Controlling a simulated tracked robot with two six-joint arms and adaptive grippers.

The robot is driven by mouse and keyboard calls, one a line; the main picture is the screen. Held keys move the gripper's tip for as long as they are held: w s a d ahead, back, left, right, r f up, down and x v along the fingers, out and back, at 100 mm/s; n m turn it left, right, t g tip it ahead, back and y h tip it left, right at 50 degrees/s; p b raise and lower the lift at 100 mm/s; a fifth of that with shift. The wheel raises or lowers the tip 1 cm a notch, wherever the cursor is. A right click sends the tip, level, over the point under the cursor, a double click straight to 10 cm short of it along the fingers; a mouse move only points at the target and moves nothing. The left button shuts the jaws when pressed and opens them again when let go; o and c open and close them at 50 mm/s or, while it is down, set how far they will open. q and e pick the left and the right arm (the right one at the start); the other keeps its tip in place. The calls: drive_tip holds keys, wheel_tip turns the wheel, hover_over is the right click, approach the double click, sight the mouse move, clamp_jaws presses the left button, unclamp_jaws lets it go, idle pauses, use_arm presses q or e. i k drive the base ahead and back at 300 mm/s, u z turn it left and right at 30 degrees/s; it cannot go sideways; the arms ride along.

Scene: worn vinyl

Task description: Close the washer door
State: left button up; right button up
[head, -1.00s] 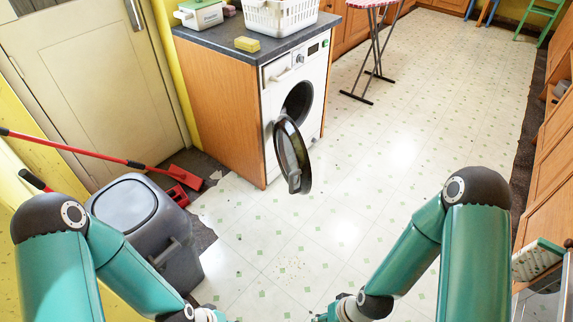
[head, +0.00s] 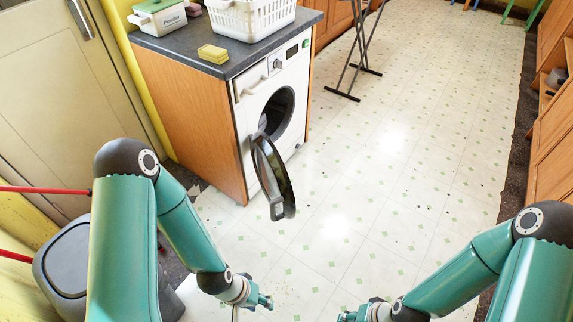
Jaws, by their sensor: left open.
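The white washer (head: 273,108) stands under a dark counter ahead of me, left of centre. Its round dark door (head: 281,180) hangs wide open on its left side, swung out toward me, and the drum opening is uncovered. My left gripper (head: 266,301) is open and empty at the bottom of the head view, nearer to me than the door and apart from it. My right gripper (head: 347,316) shows only in part at the bottom edge. Its fingers are too cut off to tell their state.
On the counter (head: 268,57) are a white basket (head: 250,20), a yellow sponge (head: 213,53) and a powder box (head: 158,17). A grey bin (head: 66,262) stands left beside my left arm. The floor (head: 380,180) right of the door is clear.

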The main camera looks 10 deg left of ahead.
sight(271, 174)
drive_tip(key=u, duration=0.1)
drive_tip(key=i, duration=0.9)
drive_tip(key=u, duration=0.5)
drive_tip(key=k, duration=1.05)
drive_tip(key=u, duration=0.5)
drive_tip(key=i, duration=1.05)
drive_tip(key=u, duration=0.35)
